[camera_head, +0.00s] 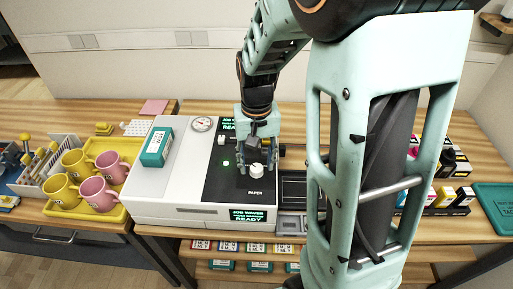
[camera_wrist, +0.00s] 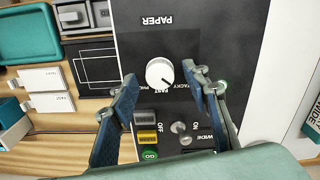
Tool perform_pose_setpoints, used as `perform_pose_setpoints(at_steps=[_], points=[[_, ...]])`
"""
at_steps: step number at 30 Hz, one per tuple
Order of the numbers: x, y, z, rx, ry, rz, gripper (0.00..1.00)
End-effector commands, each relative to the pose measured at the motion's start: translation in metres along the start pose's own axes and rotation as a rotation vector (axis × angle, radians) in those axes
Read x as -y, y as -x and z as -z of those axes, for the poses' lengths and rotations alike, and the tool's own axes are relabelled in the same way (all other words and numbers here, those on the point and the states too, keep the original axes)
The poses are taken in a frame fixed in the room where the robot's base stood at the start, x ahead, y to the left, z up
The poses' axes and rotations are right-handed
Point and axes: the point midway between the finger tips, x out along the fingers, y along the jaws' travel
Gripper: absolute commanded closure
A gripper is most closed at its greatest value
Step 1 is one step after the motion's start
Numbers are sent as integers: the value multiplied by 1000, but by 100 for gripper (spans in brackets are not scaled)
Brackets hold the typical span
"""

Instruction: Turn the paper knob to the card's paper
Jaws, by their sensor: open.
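The white round paper knob (camera_head: 256,170) stands on the black panel of the press (camera_head: 165,197), above the word PAPER. In the wrist view my gripper (camera_wrist: 160,76) has a gap between each finger and the knob.
A yellow tray (camera_head: 117,213) with pink and yellow mugs stands left of the press. A gauge (camera_head: 202,124) is at the back of the press. In the wrist view a toggle switch (camera_wrist: 181,128) and a green GO button (camera_wrist: 149,155) sit close to the knob.

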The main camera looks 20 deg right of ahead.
Motion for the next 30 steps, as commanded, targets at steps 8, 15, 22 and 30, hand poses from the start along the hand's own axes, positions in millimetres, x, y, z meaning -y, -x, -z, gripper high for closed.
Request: perform_pose_setpoints(at_steps=[8, 15, 22, 30], points=[[0, 59, 2, -7, 0, 2, 57], [0, 98, 1, -4, 1, 0, 57], [0, 110, 0, -1, 1, 0, 57], [0, 110, 2, -6, 2, 0, 57]])
